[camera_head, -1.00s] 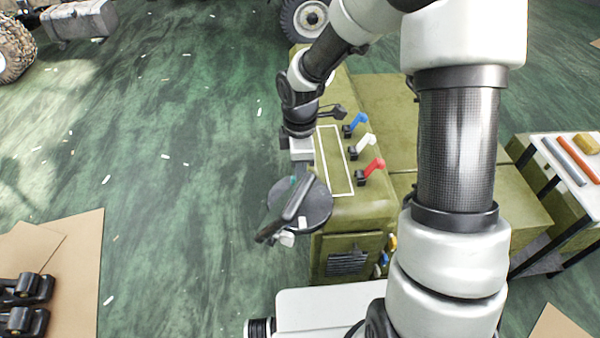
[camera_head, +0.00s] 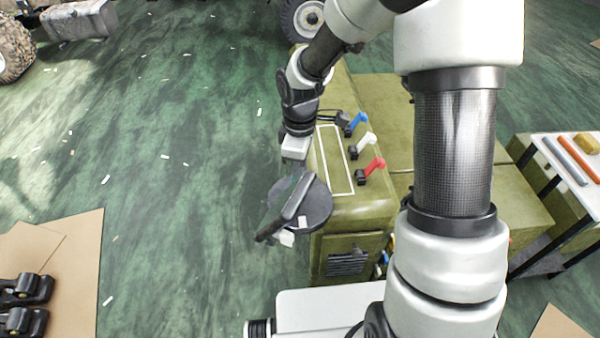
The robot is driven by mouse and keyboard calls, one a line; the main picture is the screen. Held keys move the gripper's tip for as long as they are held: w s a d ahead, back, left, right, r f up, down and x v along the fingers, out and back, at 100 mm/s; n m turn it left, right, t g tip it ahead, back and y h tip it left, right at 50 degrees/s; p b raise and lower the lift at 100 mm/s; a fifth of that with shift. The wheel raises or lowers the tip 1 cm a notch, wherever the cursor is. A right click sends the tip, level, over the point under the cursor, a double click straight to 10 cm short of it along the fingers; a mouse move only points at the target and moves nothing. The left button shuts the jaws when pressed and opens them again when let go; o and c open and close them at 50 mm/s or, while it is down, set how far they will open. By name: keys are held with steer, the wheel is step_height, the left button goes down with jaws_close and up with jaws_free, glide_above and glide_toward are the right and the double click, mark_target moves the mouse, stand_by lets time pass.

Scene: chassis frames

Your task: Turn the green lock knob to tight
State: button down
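A round black disc (camera_head: 318,210) with a black bar handle (camera_head: 292,204) across it sits at the near left end of the olive machine. I cannot clearly make out the green lock knob; the spot just below my gripper is dark and partly covered. My gripper (camera_head: 292,166) points down just above the far edge of the disc. Its pale body shows, tilted, but its fingertips are too small and dark to tell open from shut. Whether it touches anything is unclear.
The olive machine (camera_head: 362,210) carries blue (camera_head: 357,121), white (camera_head: 364,144) and red (camera_head: 374,165) levers, right of my gripper. A side table (camera_head: 545,150) with bars stands at the right. Open green floor (camera_head: 180,200) lies left. Cardboard (camera_head: 75,270) with black parts lies lower left.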

steer(key=m+b, duration=0.1)
steer(key=m, duration=1)
steer(key=shift+b, duration=0.4)
steer(key=shift+m, duration=1.6)
steer(key=c, duration=1.8)
jaws_free()
steer(key=shift+o, duration=0.2)
step_height(320, 180, up, 18)
steer(key=p, duration=0.2)
steer(key=shift+f, duration=0.25)
